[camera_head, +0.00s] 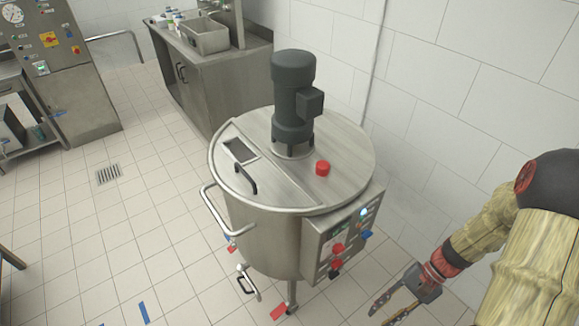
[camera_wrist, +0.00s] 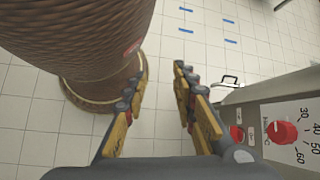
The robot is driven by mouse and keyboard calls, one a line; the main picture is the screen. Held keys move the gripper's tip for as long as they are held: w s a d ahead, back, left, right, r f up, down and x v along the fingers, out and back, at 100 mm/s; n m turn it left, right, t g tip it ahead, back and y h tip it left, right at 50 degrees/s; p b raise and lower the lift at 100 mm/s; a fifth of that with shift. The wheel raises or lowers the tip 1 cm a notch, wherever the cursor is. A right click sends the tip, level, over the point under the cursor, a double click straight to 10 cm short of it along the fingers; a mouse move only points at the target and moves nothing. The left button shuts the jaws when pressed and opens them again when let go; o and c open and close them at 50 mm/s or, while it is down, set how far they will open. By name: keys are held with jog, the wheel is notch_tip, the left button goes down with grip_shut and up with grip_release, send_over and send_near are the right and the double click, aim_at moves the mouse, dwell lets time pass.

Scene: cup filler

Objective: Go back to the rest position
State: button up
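My gripper (camera_head: 393,301) is at the lower right in the head view, at the end of my arm, low and to the right of the steel tank's control box. In the wrist view my gripper (camera_wrist: 163,80) has its two fingers apart, with only floor tiles showing between them. Nothing is held. The steel tank (camera_head: 262,235) stands upright in the middle of the head view with its lid down. Its control box (camera_head: 341,230) carries red knobs, and one red dial (camera_wrist: 279,132) shows at the right of the wrist view, apart from the fingers.
A dark motor (camera_head: 293,100) stands on the tank lid. A white tiled wall (camera_head: 455,90) rises behind the tank and arm. A steel counter (camera_head: 205,75) is at the back and a control cabinet (camera_head: 62,75) at far left. The tiled floor (camera_head: 110,225) is mostly open at left.

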notch_tip(320, 180, up, 18)
jog(key=n+t+h, duration=0.4)
jog(key=n+h, duration=0.1)
jog(key=h, duration=0.2)
jog(key=a+r+n+t, duration=0.1)
jog(key=a+r+t, duration=0.1)
jog(key=r, duration=0.5)
jog(key=a+r+n+t, duration=0.2)
jog(key=a+r+t, duration=0.1)
jog(key=a+r, duration=0.2)
notch_tip(320, 180, up, 2)
jog(key=shift+s+a+r+n+h, duration=0.1)
jog(key=shift+s+a+n+h, duration=0.1)
jog(key=shift+s+n+h, duration=0.1)
